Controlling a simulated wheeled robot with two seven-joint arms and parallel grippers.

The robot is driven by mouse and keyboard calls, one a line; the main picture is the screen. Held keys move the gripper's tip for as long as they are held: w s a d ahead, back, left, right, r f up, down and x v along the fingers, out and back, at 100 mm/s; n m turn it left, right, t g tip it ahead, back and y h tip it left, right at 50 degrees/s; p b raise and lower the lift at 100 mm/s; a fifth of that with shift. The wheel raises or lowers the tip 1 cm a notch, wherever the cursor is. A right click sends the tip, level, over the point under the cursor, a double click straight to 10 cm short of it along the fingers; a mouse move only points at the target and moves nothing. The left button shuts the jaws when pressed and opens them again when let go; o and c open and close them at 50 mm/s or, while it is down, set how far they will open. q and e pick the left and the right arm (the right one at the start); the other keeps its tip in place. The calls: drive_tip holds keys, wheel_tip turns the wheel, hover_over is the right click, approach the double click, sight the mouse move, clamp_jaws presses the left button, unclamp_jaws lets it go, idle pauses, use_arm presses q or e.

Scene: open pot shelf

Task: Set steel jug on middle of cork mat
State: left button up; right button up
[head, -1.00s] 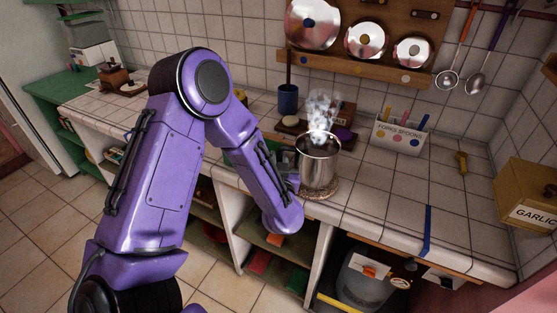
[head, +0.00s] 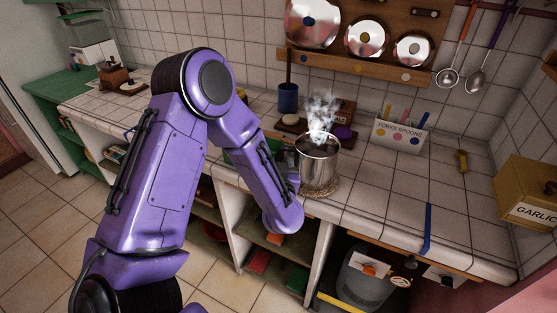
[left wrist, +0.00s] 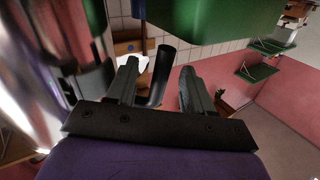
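The steel jug (head: 318,168) stands upright on the round cork mat (head: 321,193) near the counter's front edge, with steam rising from it. The mat's rim shows around the front of the jug's base; the jug hides the rest. My left gripper (head: 291,180) is at the jug's left side, mostly hidden by my forearm. In the left wrist view, my left gripper's fingers (left wrist: 158,85) are apart, with a dark curved handle (left wrist: 157,75) between them and a gap showing. The jug's shiny wall (left wrist: 30,75) fills the left side there. My right gripper is not in view.
A white spoon box (head: 400,136) and a blue pot (head: 288,98) stand behind the jug. A blue strip (head: 427,229) marks the counter on the right. A garlic box (head: 528,195) is at the far right. The counter right of the jug is mostly clear.

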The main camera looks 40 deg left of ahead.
use_arm(q)
drive_tip(key=shift+f, duration=0.15)
drive_tip(key=b+v, duration=0.2)
drive_tip(key=v, duration=0.8)
drive_tip(key=shift+s+d+b, duration=0.2)
drive_tip(key=shift+s+b, duration=0.05)
drive_tip(key=shift+b, duration=0.05)
drive_tip(key=s+d+f+m+g+h, duration=0.1)
drive_tip(key=s+f+g+h, duration=0.2)
drive_tip(key=f, duration=0.7)
drive_tip(key=s+f+m+g+h, duration=0.1)
drive_tip(key=s+f+h, duration=0.35)
drive_tip(key=f, duration=0.65)
drive_tip(key=s+f+n+g+h, duration=0.1)
drive_tip(key=s+f+n+g, duration=0.1)
drive_tip(key=s+f+g, duration=0.4)
drive_tip(key=s+f, duration=0.4)
drive_tip(key=s, duration=0.4)
drive_tip(key=shift+s+d, duration=0.2)
drive_tip(key=shift+d, duration=0.05)
